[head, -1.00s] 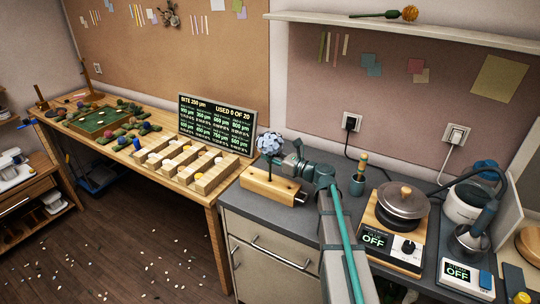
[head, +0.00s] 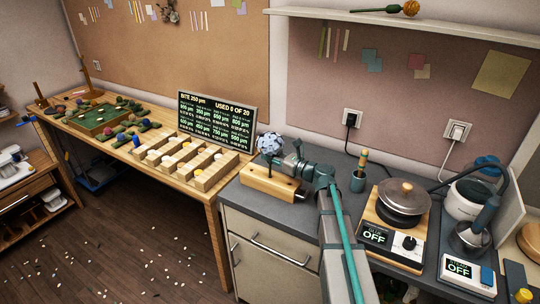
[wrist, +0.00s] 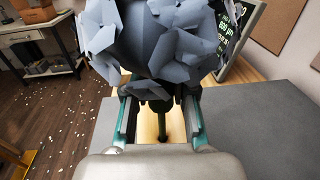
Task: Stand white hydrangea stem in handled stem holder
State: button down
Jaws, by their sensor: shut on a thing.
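The white hydrangea stem has a pale blue-grey flower head (head: 270,143), upright above a light wooden block (head: 262,184) on the grey counter. The block has a dark knob at its right end and looks like the handled stem holder. My gripper (head: 284,163) comes in from the right and is shut on the stem just under the flower head. In the wrist view the flower head (wrist: 155,40) fills the top, with the green stem (wrist: 163,122) between the fingers and the wooden block behind it. Whether the stem tip is in a hole is hidden.
A wooden compartment tray (head: 200,165) and a dark display board (head: 216,121) stand left on the wooden bench. Counter around the block is mostly clear.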

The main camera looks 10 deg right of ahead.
jog(key=shift+f+b, duration=0.8)
jog(key=shift+f, duration=0.5)
dwell(0.4)
jog(key=c, duration=0.9)
grip_release()
jog(key=shift+o, duration=0.2)
jog(key=shift+s, duration=0.1)
jog(key=shift+v, duration=2.95)
jog(key=shift+d, duration=0.1)
